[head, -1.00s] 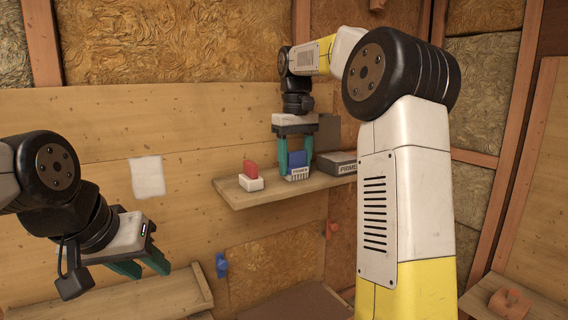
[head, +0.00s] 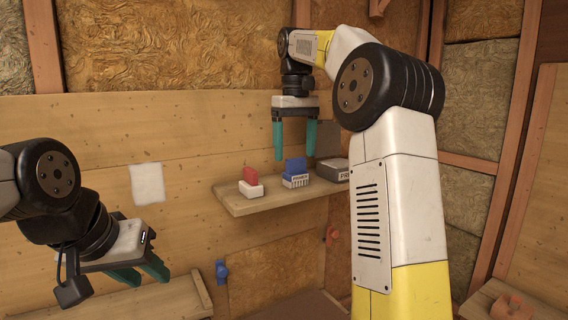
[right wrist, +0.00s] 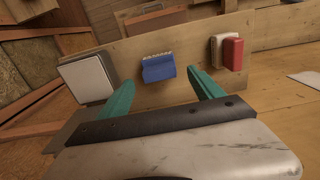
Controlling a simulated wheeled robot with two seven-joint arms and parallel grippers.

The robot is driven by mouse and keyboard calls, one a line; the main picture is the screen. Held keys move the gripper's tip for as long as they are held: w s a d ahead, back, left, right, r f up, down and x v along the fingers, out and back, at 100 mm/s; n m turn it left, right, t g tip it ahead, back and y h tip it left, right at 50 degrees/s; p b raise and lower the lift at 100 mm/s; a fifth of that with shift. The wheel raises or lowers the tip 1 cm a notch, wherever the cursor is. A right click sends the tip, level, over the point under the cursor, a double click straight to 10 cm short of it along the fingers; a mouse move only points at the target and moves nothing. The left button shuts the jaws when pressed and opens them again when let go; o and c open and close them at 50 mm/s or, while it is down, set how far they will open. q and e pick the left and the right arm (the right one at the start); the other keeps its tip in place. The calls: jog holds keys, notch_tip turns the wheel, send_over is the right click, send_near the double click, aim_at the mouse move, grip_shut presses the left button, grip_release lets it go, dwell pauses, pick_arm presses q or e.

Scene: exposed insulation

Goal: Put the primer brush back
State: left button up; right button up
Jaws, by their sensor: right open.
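The primer brush appears to be the blue piece (head: 295,165) upright on the wall shelf, above a white part with dark lettering (head: 295,181). It also shows in the right wrist view (right wrist: 158,68), between and beyond my fingertips. My right gripper (head: 294,157) is open and empty, with its green fingers raised just above the blue piece. It appears clear of it. Whether the blue piece sits fully down in the white part is hard to tell. My left gripper (head: 145,276) is open and empty at the lower left, away from the shelf.
The wooden shelf (head: 240,205) also carries a red piece in a white holder (head: 251,185) on the left and a grey lettered box (head: 333,170) on the right. A white sheet (head: 147,184) is on the wall. Open space lies above the shelf's left end.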

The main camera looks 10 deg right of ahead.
jog(key=shift+r, duration=0.85)
jog(key=shift+s+r, duration=0.15)
jog(key=shift+s, duration=0.35)
jog(key=s+a+f+m+t+y, duration=0.1)
jog(key=s+f+t, duration=0.2)
jog(key=s+f, duration=0.5)
jog(key=s+a+f+m+t+y, duration=0.1)
jog(key=s+f+m+t, duration=0.1)
jog(key=s+f, duration=0.6)
jog(key=s+t, duration=0.1)
jog(key=s, duration=0.6)
jog(key=shift+s+f, duration=0.3)
jog(key=shift+s, duration=0.05)
